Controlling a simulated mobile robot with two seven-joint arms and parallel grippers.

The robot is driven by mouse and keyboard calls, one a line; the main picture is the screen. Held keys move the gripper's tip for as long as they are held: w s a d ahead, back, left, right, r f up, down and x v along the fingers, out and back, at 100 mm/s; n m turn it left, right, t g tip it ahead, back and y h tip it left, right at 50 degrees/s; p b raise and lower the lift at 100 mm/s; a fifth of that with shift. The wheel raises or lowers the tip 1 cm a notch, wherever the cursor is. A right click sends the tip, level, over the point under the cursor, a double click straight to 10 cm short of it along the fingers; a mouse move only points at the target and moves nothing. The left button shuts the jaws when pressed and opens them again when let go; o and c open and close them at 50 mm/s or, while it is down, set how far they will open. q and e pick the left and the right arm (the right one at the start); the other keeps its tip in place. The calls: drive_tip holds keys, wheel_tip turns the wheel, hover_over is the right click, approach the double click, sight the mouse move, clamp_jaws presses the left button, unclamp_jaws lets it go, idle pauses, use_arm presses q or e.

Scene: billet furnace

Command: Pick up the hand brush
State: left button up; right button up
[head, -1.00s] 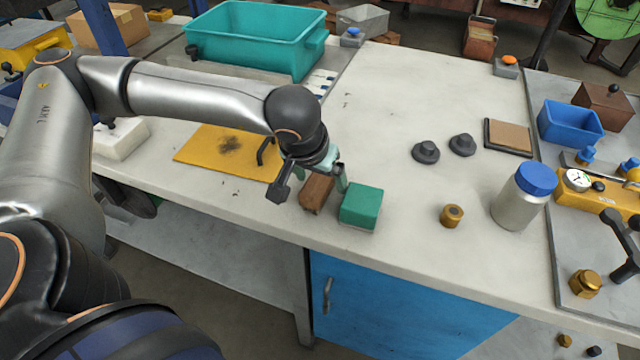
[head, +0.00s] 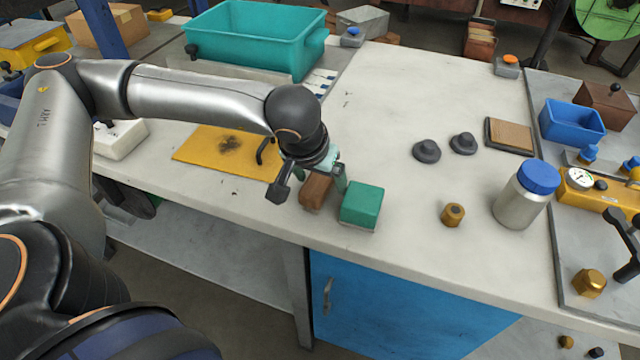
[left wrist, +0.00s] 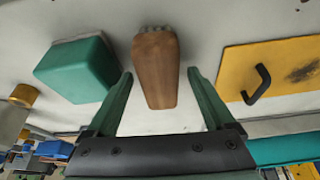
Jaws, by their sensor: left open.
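The hand brush is a brown wooden block with grey bristles at one end. In the left wrist view the brush (left wrist: 158,72) lies between the two spread fingers of my left gripper (left wrist: 160,105), with a gap on each side. In the head view the brush (head: 317,192) is on the table near its front edge, partly hidden behind my left gripper (head: 318,180). My left gripper is open at the brush and holds nothing. My right gripper is not in view.
A green block (head: 361,206) stands close to the right of the brush. A yellow mat (head: 215,150) with a black handle lies to the left. A brass nut (head: 452,214) and a jar with a blue lid (head: 524,196) stand further right.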

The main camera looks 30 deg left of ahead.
use_arm(q)
clamp_jaws()
idle(0.8)
